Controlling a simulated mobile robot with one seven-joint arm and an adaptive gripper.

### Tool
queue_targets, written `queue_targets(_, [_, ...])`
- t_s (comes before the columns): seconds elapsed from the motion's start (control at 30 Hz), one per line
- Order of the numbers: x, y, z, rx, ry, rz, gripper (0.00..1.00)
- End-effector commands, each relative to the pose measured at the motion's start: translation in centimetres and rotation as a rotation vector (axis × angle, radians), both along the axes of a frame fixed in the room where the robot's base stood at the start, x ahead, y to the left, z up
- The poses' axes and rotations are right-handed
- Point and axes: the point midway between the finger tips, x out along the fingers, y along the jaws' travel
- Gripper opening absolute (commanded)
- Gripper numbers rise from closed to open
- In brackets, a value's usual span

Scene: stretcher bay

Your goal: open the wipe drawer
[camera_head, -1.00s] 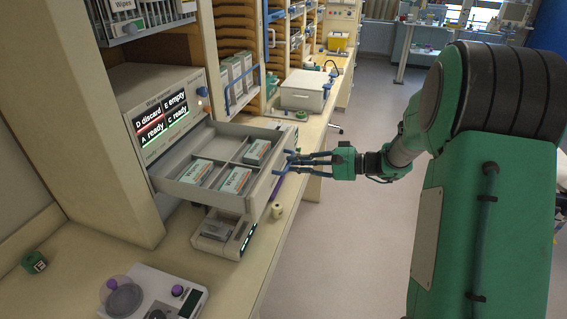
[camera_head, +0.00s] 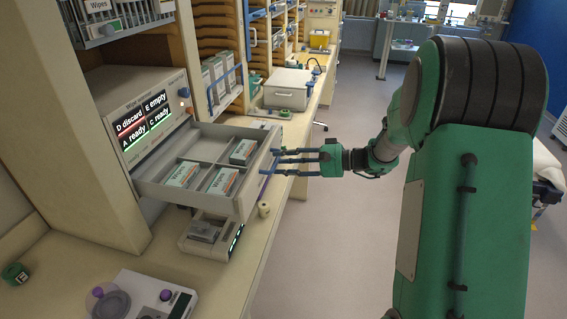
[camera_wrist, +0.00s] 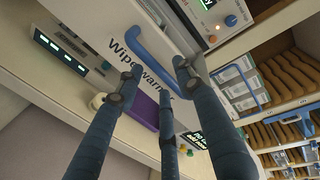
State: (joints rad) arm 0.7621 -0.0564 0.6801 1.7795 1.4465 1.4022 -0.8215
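The wipe drawer (camera_head: 205,204) stands pulled out from the wipe warmer (camera_head: 122,88), with several labelled wipe packs (camera_head: 222,181) in its divided compartments. In the wrist view, its pale front (camera_wrist: 117,24) bears the lettering "Wipe warmer" and a curved blue handle (camera_wrist: 152,42). My gripper (camera_head: 277,158) is just in front of the drawer front.
A lower grey unit (camera_head: 207,237) sits under the drawer. A small pale knob-like object (camera_head: 264,209) is on the counter beside it. A white box (camera_head: 287,89) is farther back.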

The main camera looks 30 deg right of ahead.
Motion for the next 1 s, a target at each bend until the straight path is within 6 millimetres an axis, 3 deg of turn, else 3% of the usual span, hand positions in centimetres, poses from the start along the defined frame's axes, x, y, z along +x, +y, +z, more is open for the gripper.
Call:
queue_targets(0.27, [-1.5,-1.6,0.5,0.000,-0.001,-0.002,0.37])
queue_targets(0.7, [-6.0,-6.1,1.8,-0.001,-0.001,-0.004,0.37])
queue_targets(1.0, [-7.9,-7.9,2.3,0.000,0.000,-0.001,0.37])
